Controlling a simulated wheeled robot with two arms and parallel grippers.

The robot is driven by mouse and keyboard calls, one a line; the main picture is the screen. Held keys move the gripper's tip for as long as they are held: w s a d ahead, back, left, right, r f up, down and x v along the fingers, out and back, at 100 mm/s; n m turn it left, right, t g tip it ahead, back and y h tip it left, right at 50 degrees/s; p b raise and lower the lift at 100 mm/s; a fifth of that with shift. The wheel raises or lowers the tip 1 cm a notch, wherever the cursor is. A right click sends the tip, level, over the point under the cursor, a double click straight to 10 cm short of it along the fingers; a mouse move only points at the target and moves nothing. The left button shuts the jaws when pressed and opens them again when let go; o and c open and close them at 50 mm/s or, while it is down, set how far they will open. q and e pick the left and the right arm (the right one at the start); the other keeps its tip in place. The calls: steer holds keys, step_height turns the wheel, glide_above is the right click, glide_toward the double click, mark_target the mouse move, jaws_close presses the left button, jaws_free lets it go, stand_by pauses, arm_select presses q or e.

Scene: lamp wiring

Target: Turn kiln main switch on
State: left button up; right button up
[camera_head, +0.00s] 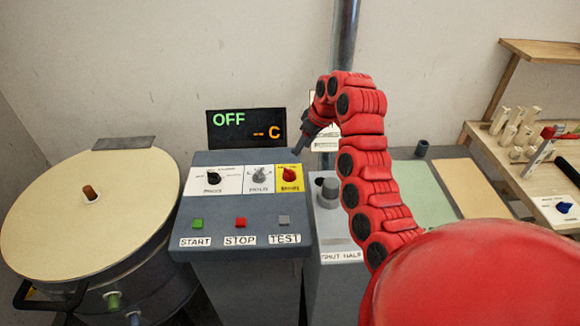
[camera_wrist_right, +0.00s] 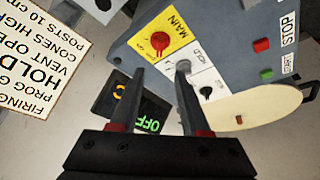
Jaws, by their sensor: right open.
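The kiln control box (camera_head: 240,215) stands in the middle of the head view. Its main switch is a red knob (camera_head: 289,174) on a yellow plate at the upper right of the panel. The display (camera_head: 246,128) behind it reads OFF in green and "-- C" in orange. In the wrist view the red knob (camera_wrist_right: 160,41) on its yellow MAIN plate shows beyond my gripper. My right gripper (camera_wrist_right: 157,78) is open and empty, with its fingers apart and pointing toward the panel; it also shows beside the display in the head view (camera_head: 299,150). My left gripper is not in view.
A HOLD selector (camera_head: 259,175) and a black selector (camera_head: 213,177) sit left of the main switch. START, STOP and TEST buttons (camera_head: 240,222) line the front. The round kiln (camera_head: 88,215) stands left. A grey box with a knob (camera_head: 330,190) stands right. A printed sign (camera_wrist_right: 38,60) hangs nearby.

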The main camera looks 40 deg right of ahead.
glide_toward(289, 170)
steer(key=p+x, duration=0.2)
steer(key=x, duration=0.5)
steer(key=shift+p, duration=0.35)
steer(key=shift+w+f, duration=0.3)
steer(key=shift+f, duration=0.4)
jaws_close()
